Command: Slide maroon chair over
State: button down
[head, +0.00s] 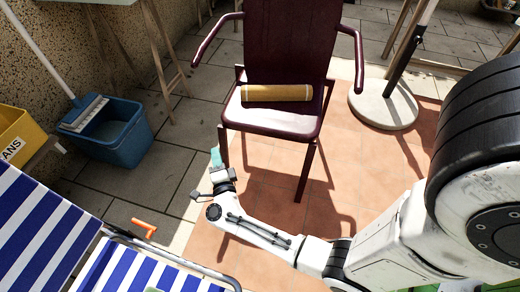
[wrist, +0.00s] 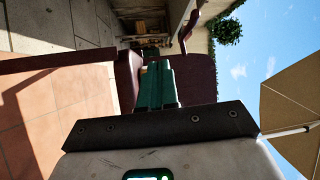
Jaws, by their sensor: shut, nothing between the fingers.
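The maroon chair (head: 291,45) stands upright on tiles in the upper middle of the head view, facing me. A yellow rolled cushion or towel (head: 276,92) lies across its seat. My gripper (head: 215,157) is shut and empty, with teal fingers, just in front of and left of the chair's front left leg in the picture. In the wrist view my gripper (wrist: 157,84) points at the maroon chair (wrist: 199,78), which shows sideways behind the fingers. Whether the fingertips touch the chair I cannot tell.
A blue mop bucket (head: 119,132) and a yellow bin (head: 18,138) stand at the left. A blue-striped lounger (head: 45,225) is at the lower left. A round parasol base (head: 383,105) stands right of the chair.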

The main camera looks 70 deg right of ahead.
jog(key=s+d+f+m+g+h+b, duration=0.3)
jog(key=s+d+f+m+g, duration=0.1)
jog(key=s+f+m+g, duration=0.4)
jog(key=g+b, duration=0.2)
jog(key=b, duration=0.2)
send_near(262, 134)
jog(key=d, duration=0.7)
jog(key=shift+w, duration=0.2)
